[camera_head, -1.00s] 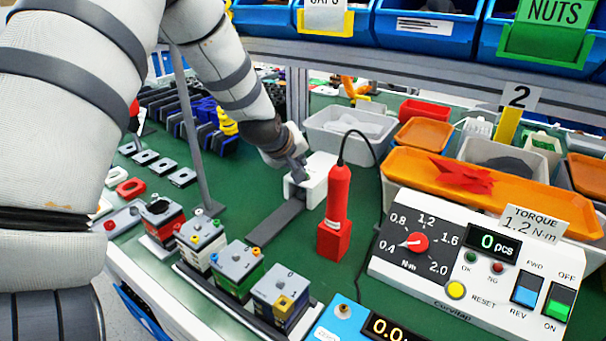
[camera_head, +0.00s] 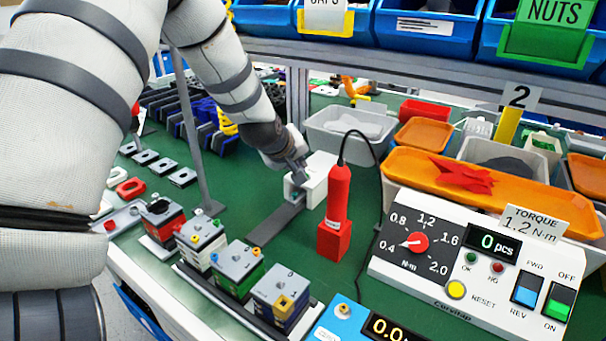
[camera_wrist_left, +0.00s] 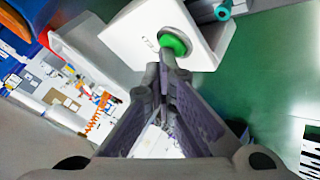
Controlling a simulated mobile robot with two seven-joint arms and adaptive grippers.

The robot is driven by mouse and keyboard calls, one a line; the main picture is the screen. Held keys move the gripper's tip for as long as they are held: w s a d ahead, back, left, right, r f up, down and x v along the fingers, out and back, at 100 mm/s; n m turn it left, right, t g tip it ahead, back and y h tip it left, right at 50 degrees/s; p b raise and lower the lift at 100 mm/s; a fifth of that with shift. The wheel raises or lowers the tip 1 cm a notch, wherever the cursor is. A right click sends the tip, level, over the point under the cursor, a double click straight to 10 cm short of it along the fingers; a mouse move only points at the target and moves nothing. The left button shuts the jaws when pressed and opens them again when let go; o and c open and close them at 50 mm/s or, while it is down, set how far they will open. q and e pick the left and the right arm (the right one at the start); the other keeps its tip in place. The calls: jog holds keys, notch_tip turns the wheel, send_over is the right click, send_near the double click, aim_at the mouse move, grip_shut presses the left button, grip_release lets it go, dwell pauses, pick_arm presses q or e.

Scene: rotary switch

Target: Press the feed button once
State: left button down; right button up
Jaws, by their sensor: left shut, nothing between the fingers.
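The white box (camera_head: 318,182) stands on the green bench behind the red screwdriver. In the left wrist view, the same white box (camera_wrist_left: 130,32) carries a round green button (camera_wrist_left: 175,42), the only button on it that I see. My left gripper (camera_head: 299,172) is at the box's left side, and its fingers hide the button in the head view. In the left wrist view, the closed fingertips (camera_wrist_left: 167,60) are right at the button's lower edge. I cannot tell whether they touch it. The left gripper is shut and empty. My right gripper is not in view.
A red screwdriver (camera_head: 337,215) stands just in front of the box, its cable rising behind it. A grey strip (camera_head: 274,224) runs from the box toward several blocks at the front. A grey bin (camera_head: 350,128) is behind; a torque control panel (camera_head: 470,262) is at right.

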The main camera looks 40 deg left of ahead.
pick_arm(q)
jog(key=shift+r, duration=0.7)
jog(key=shift+r, duration=2.5)
